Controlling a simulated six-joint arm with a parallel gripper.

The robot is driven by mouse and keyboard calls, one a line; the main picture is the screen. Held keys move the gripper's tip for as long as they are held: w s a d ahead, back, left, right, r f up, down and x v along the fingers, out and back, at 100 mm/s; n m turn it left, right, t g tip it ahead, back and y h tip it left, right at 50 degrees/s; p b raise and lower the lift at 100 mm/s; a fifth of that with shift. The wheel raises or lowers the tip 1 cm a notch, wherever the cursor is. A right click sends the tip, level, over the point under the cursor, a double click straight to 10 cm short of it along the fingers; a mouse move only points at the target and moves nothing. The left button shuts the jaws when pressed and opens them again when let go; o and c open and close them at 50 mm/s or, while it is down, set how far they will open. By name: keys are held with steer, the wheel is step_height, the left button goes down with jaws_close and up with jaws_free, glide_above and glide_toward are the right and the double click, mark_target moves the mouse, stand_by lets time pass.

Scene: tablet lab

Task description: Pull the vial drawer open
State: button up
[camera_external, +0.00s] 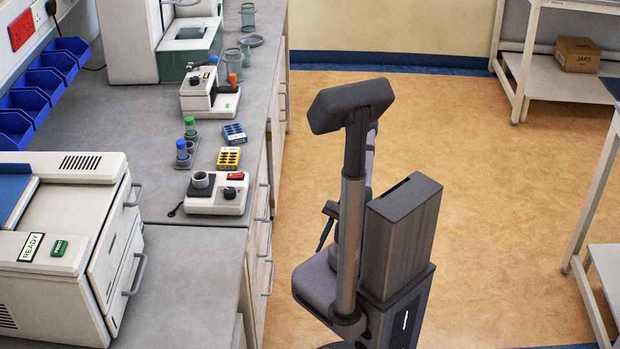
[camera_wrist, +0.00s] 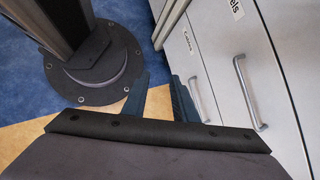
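No drawer in view carries a label that I can read as vials. In the wrist view, a pale drawer front (camera_wrist: 228,52) with a bar handle (camera_wrist: 250,92) has a label (camera_wrist: 236,9) ending in "els". Beside it, another front with a handle (camera_wrist: 199,99) has a small label (camera_wrist: 188,42), too small to read surely. My gripper (camera_wrist: 162,98) is open and empty, its two blue fingers apart, with the right finger close to the drawer fronts in the picture.
The grey bench (camera_external: 210,238) has drawer handles along its side (camera_external: 265,275). A white machine (camera_external: 75,255) with two handled fronts stands at left. Vials (camera_external: 190,126), small racks (camera_external: 229,157) and instruments are on the bench. Open floor (camera_external: 490,220) lies to the right.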

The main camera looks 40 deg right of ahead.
steer(key=w+r+n+t+y, duration=0.1)
steer(key=w+r+t+y, duration=0.3)
steer(key=w, duration=0.7)
steer(key=w+a+r+n+t+y, duration=0.1)
steer(key=w+r+n+t+y, duration=0.25)
steer(key=r+n, duration=0.55)
steer(key=w+a+r+m, duration=0.1)
steer(key=w+a+m, duration=0.1)
steer(key=a, duration=0.4)
steer(key=shift+w+a+g+h, duration=0.35)
steer(key=shift+w+h, duration=0.1)
steer(key=shift+w, duration=0.2)
steer(key=shift+c, duration=0.4)
jaws_close()
